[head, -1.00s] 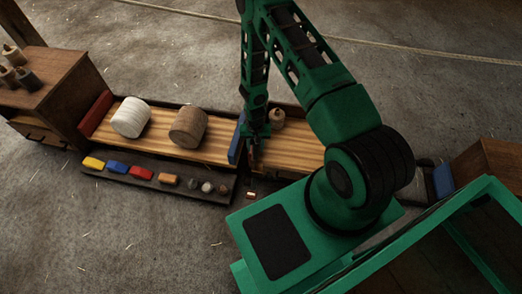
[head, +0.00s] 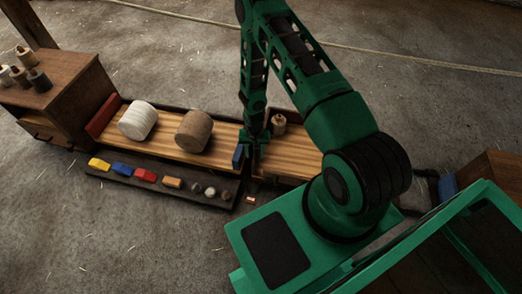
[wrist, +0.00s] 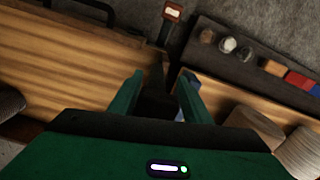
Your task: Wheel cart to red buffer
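The red buffer (head: 103,115) is an upright block at the left end of the plank run, against a wooden cabinet. A low plank bed with dark edges (head: 297,160), carrying a small brown bottle-like spool (head: 279,124), looks like the cart; my arm hides part of it. My gripper (head: 253,165) points down at the gap between this bed and the left planks, beside a blue block (head: 239,156). In the wrist view my gripper's fingers (wrist: 162,88) stand apart on both sides of a dark upright part (wrist: 157,75). Whether they touch it is unclear.
A white roll (head: 138,121) and a brown roll (head: 194,131) sit on the left planks. A dark tray (head: 130,177) of coloured blocks and small round things lies in front. Another blue block (head: 448,187) stands at right.

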